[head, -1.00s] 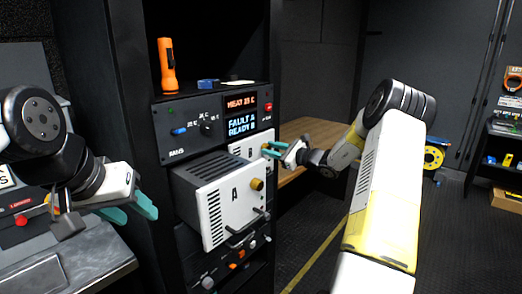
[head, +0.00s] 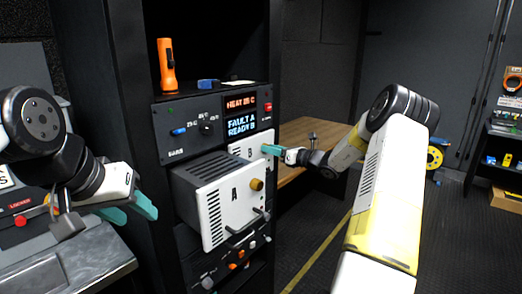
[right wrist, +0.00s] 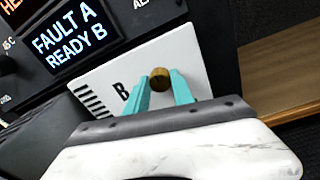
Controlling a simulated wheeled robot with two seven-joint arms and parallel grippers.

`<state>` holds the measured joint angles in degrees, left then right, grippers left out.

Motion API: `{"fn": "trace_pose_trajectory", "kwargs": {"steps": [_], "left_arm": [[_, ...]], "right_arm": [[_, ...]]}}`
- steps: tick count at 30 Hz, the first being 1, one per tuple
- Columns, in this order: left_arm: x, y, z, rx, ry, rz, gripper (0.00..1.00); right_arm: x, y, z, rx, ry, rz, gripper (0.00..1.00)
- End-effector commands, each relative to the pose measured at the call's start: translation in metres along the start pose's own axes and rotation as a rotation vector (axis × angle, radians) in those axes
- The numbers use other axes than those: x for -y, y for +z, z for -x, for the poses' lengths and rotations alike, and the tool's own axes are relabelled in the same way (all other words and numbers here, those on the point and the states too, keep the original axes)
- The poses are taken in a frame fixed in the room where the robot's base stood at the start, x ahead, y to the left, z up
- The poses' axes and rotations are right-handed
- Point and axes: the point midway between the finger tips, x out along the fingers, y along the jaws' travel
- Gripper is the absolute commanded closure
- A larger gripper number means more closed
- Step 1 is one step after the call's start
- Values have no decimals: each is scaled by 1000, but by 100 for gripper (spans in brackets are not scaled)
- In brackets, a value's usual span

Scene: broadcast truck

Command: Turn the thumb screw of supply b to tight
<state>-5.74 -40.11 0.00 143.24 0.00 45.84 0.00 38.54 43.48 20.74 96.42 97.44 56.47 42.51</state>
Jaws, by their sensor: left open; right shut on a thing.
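Supply B (right wrist: 108,75) is a white-fronted unit seated in the rack under the display. It also shows in the head view (head: 238,149), partly hidden by supply A. Its brass thumb screw (right wrist: 159,79) shows between the teal fingertips of my right gripper (right wrist: 160,88), which is shut on it. In the head view my right gripper (head: 270,150) reaches the front of supply B from the right and covers the screw. My left gripper (head: 147,208) is open and empty, left of supply A.
Supply A (head: 225,205) sticks out of the rack, with its own brass thumb screw (head: 256,184) and a handle. The display (head: 241,127) reads "FAULT A READY B". An orange flashlight (head: 167,65) stands on top. A wooden bench (head: 305,135) lies behind my right arm.

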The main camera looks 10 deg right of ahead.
Motion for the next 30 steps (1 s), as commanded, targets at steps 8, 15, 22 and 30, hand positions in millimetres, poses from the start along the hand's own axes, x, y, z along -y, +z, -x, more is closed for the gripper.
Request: {"fn": "trace_pose_trajectory", "kwargs": {"steps": [8, 15, 22, 30], "left_arm": [[0, 0, 0, 0, 0, 0, 54], [0, 0, 0, 0, 0, 0, 54], [0, 0, 0, 0, 0, 0, 54], [0, 0, 0, 0, 0, 0, 54]], "right_arm": [[1, -2, 0, -3, -1, -15, 100], [0, -2, 0, -3, -1, -14, 63], [0, -1, 0, -1, 0, -13, 49], [1, -1, 10, -1, -2, -12, 49]]}}
